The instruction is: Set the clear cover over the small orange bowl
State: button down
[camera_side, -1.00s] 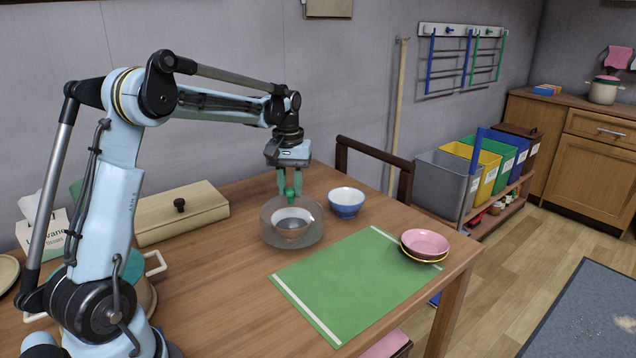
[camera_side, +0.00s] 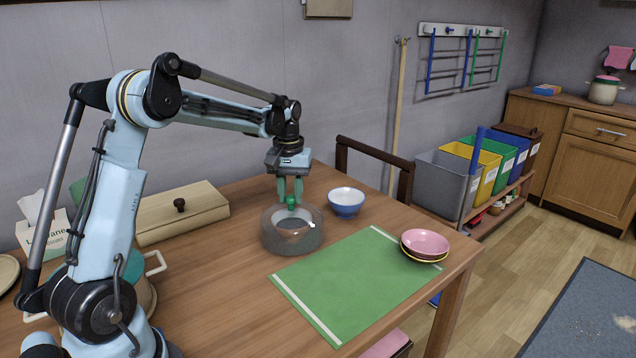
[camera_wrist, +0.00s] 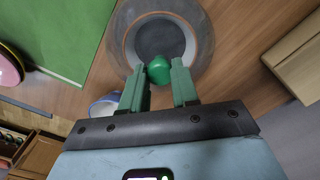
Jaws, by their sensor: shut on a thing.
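The clear cover (camera_side: 273,240) is a round, see-through dome with a green knob (camera_side: 292,202) on top. It stands upright at table level around a small bowl (camera_side: 294,228), which shows only through it. The bowl's inside looks pale and its outside brownish-orange. My gripper (camera_side: 291,197) points straight down above the cover and is shut on the knob. In the wrist view the knob (camera_wrist: 158,70) sits between the two green fingers, with the cover's rim (camera_wrist: 205,30) around the grey-looking bowl inside. Whether the rim touches the table is hard to tell.
A blue bowl with a white inside (camera_side: 346,203) stands close to the right of the cover. A green mat (camera_side: 350,285) lies in front, with stacked pink and yellow dishes (camera_side: 425,243) at its right corner. A wooden box (camera_side: 180,215) is behind left.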

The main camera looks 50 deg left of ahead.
jog(key=shift+f, duration=0.25)
jog(key=c, duration=0.8)
grip_release()
jog(key=shift+r, duration=0.15)
notch_tip(320, 180, up, 11)
jog(key=s+d+m+t, duration=0.3)
jog(key=s+d+m, duration=0.15)
jog(key=d, duration=0.75)
jog(key=s+d+f+m+t, duration=0.1)
jog(key=s+d+f, duration=0.1)
jog(key=s+d, duration=0.1)
jog(key=s+d+f+m+t, duration=0.1)
jog(key=s+d+f+m, duration=0.1)
jog(key=s+d, duration=0.1)
jog(key=s+d+f+m+t, duration=0.1)
jog(key=s+d+f+t, duration=0.1)
jog(key=shift+s+d+f+m, duration=0.25)
jog(key=shift+s+d+f, duration=0.15)
